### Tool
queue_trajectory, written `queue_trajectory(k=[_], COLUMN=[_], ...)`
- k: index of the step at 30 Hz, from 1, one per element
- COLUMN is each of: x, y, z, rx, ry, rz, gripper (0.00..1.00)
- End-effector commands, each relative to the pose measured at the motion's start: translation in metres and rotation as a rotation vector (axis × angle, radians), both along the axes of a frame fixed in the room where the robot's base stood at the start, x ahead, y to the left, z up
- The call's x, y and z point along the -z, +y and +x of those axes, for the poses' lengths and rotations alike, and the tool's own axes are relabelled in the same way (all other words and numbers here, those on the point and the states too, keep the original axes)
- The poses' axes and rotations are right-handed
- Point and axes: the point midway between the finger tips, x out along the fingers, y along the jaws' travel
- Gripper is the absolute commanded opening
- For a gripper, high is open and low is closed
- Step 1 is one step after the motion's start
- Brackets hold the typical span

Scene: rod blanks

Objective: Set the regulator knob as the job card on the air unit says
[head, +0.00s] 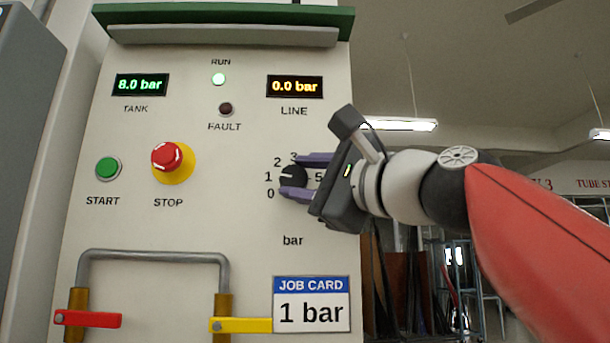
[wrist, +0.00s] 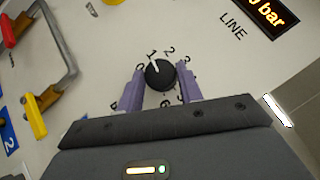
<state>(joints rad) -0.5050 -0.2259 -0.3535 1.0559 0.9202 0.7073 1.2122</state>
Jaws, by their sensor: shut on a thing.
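The black regulator knob (head: 293,175) sits on the air unit's pale panel, ringed by a printed number scale marked "bar". It also shows in the wrist view (wrist: 160,75), where its white pointer line points at the 1. The job card (head: 311,313) at the panel's lower right reads "1 bar". My gripper (head: 306,177) reaches in from the right, its purple fingers shut on the knob from two opposite sides. The fingers and gripper body hide part of the scale's right side. The LINE display (head: 295,87) reads 0.0 bar.
The TANK display (head: 140,85) reads 8.0 bar. A red stop button (head: 167,157), green start button (head: 107,168), and red (head: 92,318) and yellow (head: 245,325) valve levers are left of or below the knob.

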Motion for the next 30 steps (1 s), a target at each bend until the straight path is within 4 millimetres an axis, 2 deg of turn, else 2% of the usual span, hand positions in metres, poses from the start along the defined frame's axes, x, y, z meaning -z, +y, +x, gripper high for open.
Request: queue_trajectory(k=[2, 3, 8, 18, 30], x=[0.000, 0.000, 0.000, 0.001, 0.018], y=[0.000, 0.000, 0.000, -0.003, -0.041], z=[0.000, 0.000, 0.000, -0.004, -0.049], rx=[0.000, 0.000, 0.000, 0.001, 0.001], ry=[0.000, 0.000, 0.000, -0.001, 0.000], rz=[0.000, 0.000, 0.000, 0.001, 0.001], gripper=[0.13, 0.37, 0.58, 0.58, 0.58])
